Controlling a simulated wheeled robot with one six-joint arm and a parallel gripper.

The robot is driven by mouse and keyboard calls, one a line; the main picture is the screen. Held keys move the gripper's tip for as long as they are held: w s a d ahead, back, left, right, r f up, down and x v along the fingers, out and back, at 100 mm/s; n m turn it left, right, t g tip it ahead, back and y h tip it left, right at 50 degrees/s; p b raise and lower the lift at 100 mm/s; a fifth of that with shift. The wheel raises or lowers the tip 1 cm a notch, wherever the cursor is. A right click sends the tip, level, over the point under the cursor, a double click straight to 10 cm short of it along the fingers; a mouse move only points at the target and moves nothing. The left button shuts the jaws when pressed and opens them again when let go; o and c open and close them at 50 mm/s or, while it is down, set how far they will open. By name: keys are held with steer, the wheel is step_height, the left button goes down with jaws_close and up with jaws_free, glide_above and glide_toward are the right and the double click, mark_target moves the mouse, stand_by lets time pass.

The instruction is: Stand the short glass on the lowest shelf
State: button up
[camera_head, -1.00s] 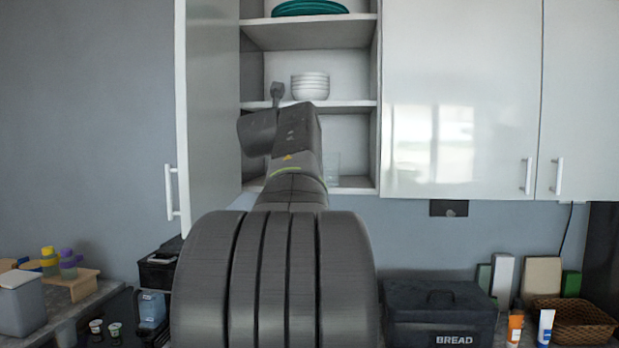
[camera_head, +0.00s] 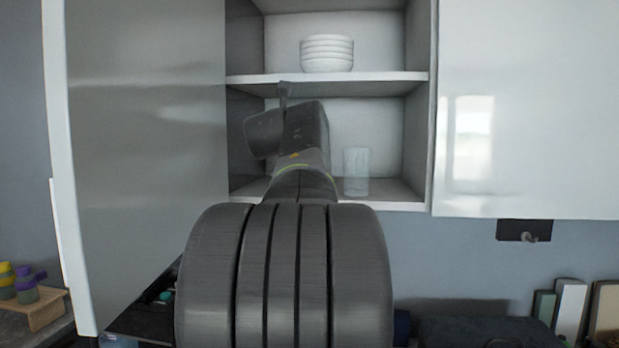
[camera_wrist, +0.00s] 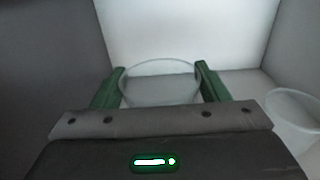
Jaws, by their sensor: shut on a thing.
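My gripper (camera_wrist: 160,70) is shut on a clear glass, the short glass (camera_wrist: 158,92), held with its rim up between the green fingers in the wrist view. In the head view my arm hides the gripper and this glass. My arm reaches into the open cabinet, between the middle shelf and the lowest shelf (camera_head: 405,196). The glass is inside the compartment over the lowest shelf; I cannot tell whether its base touches the board.
Another clear glass (camera_head: 356,172), tall, stands on the lowest shelf, right of my arm; it also shows in the wrist view (camera_wrist: 294,118). White bowls (camera_head: 327,54) are stacked on the middle shelf (camera_head: 390,78). The open cabinet door (camera_head: 145,150) is close on the left.

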step_height(320, 180, down, 3)
steer(key=shift+s+f, duration=0.1)
steer(key=shift+s, duration=0.05)
steer(key=shift+f+b, duration=0.65)
steer(key=shift+f, duration=1.55)
steer(key=shift+f, duration=0.1)
steer(key=o, duration=1.2)
steer(key=shift+o, duration=0.2)
steer(key=s+a+b, duration=0.2)
steer(key=s, duration=0.9)
steer(key=shift+s+a, duration=0.2)
steer(key=shift+s, duration=0.15)
